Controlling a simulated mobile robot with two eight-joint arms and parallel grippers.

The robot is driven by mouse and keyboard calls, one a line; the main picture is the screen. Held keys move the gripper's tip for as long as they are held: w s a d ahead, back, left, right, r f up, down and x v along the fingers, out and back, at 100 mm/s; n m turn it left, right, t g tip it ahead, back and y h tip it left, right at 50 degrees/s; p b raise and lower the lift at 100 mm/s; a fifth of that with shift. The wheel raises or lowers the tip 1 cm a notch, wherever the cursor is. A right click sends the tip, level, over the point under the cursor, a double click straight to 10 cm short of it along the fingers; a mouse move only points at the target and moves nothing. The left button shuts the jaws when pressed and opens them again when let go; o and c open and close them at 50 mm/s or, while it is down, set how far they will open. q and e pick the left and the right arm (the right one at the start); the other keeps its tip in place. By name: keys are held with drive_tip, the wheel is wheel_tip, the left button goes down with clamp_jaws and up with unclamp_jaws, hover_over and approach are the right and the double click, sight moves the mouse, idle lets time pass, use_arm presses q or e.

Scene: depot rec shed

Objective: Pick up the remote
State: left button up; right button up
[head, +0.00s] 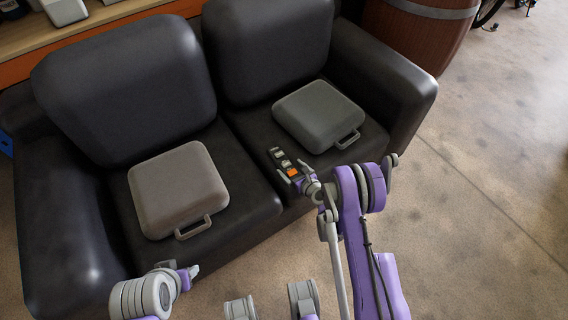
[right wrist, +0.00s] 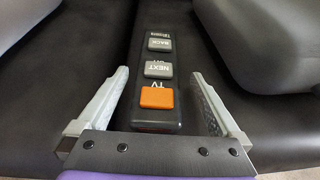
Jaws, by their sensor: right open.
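The remote (head: 280,156) is a dark bar with two grey buttons and one orange button. In the right wrist view the remote (right wrist: 157,57) runs away from me, with the orange TV button nearest. My right gripper (head: 293,174) is at the remote's near end. In the right wrist view its open fingers (right wrist: 161,76) stand on either side of the near part, with a gap on both sides. My left gripper (head: 189,273) is low in front of the sofa, apart from the remote; its jaws are unclear.
A brown-grey case (head: 178,187) lies on the left seat and a grey case (head: 318,115) on the right seat, flanking the remote. The sofa's right armrest (head: 392,75) rises beyond. A wooden barrel (head: 412,35) stands behind. The floor (head: 490,160) at right is clear.

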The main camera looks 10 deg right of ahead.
sight(288, 166)
drive_tip(key=x, duration=0.4)
drive_tip(key=shift+a, duration=0.15)
drive_tip(key=c, duration=1.5)
